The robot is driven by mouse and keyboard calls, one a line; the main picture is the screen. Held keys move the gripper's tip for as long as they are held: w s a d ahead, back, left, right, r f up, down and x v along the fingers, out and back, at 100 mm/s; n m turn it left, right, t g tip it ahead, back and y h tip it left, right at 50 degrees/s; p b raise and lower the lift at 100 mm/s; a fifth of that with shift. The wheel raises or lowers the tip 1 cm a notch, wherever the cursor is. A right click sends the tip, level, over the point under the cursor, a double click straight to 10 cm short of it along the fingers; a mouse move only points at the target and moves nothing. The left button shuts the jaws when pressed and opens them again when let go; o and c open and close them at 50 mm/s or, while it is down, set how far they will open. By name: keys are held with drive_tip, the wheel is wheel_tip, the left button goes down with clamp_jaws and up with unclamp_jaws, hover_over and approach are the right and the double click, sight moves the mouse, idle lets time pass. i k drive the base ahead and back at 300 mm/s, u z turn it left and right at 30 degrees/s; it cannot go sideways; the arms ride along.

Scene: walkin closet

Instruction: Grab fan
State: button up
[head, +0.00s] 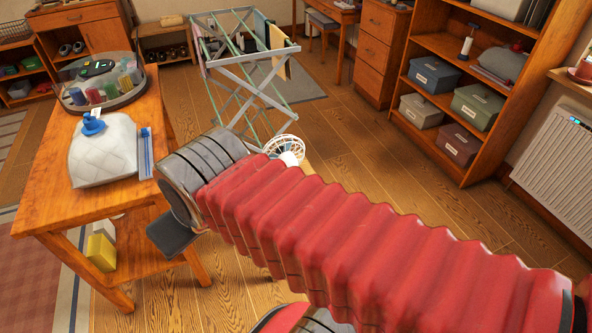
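A small white fan (287,151) with a round wire cage shows just above my red arm, near the foot of the drying rack. The arm hides its lower part, so I cannot tell what it stands on. My red ribbed arm crosses the picture from the lower right to a grey joint beside the wooden table. I cannot make out my gripper's fingers, or whether they hold anything.
A wooden table (60,207) at left carries a quilted white item (103,150) and a clear-covered tray (100,82). A folding drying rack (243,70) stands behind the fan. Shelves (440,45) and a radiator (560,160) line the right. Floor (350,130) is clear between.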

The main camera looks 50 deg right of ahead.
sight(287, 157)
drive_tip(key=i, duration=1)
drive_tip(key=z, duration=0.05)
